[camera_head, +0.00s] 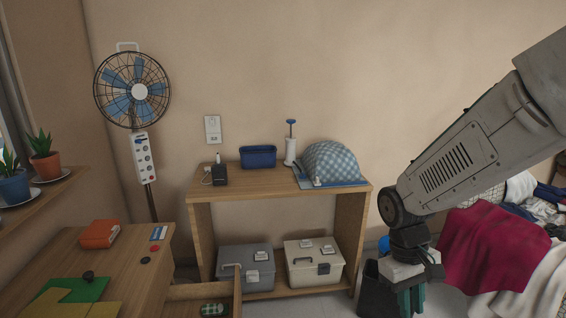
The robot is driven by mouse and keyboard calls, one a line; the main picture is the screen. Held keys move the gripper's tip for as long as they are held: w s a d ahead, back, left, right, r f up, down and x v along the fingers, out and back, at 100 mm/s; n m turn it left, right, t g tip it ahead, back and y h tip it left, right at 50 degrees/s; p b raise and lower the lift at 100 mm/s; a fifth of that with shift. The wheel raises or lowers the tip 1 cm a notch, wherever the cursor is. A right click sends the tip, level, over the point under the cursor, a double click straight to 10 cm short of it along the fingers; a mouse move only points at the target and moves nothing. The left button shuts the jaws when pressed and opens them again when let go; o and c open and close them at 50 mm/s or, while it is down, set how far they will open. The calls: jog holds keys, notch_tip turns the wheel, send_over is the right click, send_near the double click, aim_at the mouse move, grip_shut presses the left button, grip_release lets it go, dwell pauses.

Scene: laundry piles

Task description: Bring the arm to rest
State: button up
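My arm reaches in from the upper right of the head view and bends down at its wrist. My gripper (410,300) hangs at the lower right, pointing down, with dark teal fingers. It is in front of a dark bin-like shape (374,292) and left of the laundry pile. The fingertips run close to the bottom edge of the picture. I cannot tell whether the fingers are open or shut, and I see nothing clearly held.
A wooden shelf table (280,183) stands against the wall, with two toolboxes (245,262) below. A crimson cloth (490,240) lies on the laundry at right. A desk (50,258) with an open drawer (205,292) is at left. A fan (138,92) stands behind.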

jog(key=s+d+r+m+t+y, duration=0.1)
jog(key=s+r+m+t, duration=0.2)
jog(key=s+r, duration=1.1)
jog(key=shift+s+d+r+t+y, duration=0.15)
jog(key=shift+s+r+t+y, duration=0.25)
jog(key=shift+t, duration=0.3)
jog(key=shift+w+r, duration=0.1)
